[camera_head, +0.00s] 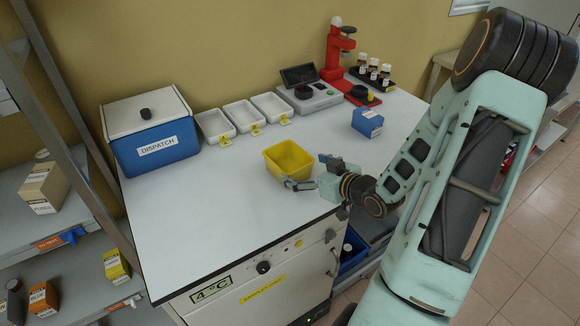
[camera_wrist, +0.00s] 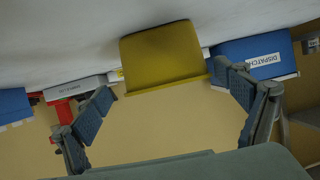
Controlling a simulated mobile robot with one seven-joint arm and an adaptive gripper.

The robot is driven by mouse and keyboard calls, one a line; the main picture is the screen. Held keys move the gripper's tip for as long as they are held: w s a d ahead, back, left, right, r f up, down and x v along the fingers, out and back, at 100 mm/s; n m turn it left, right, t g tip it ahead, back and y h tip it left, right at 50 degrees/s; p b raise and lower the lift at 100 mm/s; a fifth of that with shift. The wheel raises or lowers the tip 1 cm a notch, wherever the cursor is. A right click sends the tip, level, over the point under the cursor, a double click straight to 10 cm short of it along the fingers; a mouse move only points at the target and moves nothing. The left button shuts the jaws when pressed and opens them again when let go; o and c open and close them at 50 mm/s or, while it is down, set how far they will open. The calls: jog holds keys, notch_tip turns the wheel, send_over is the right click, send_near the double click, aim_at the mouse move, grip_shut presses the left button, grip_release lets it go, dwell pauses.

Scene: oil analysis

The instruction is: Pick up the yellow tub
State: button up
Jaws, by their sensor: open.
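The yellow tub (camera_head: 288,158) stands upright on the white countertop, right of the middle in the head view. It looks empty. In the wrist view the tub (camera_wrist: 163,58) appears upside down, between and beyond my fingers. My gripper (camera_head: 308,172) is open and empty, low over the counter at the tub's right side, with its fingers pointing left towards it. In the wrist view my gripper (camera_wrist: 160,98) shows its two fingers spread to either side of the tub. Whether a finger touches the tub's wall I cannot tell.
A blue DISPATCH box (camera_head: 150,135) with a white lid stands left on the countertop (camera_head: 220,190). Three white trays (camera_head: 238,116) line the back. A grey device (camera_head: 308,95), a red stand (camera_head: 338,60) and a blue carton (camera_head: 367,122) stand right. The front left is clear.

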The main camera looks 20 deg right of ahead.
aim_at(288, 172)
jog(key=x, duration=0.7)
jog(key=shift+a+f, duration=0.3)
jog(key=shift+f, duration=0.1)
jog(key=c, duration=1.2)
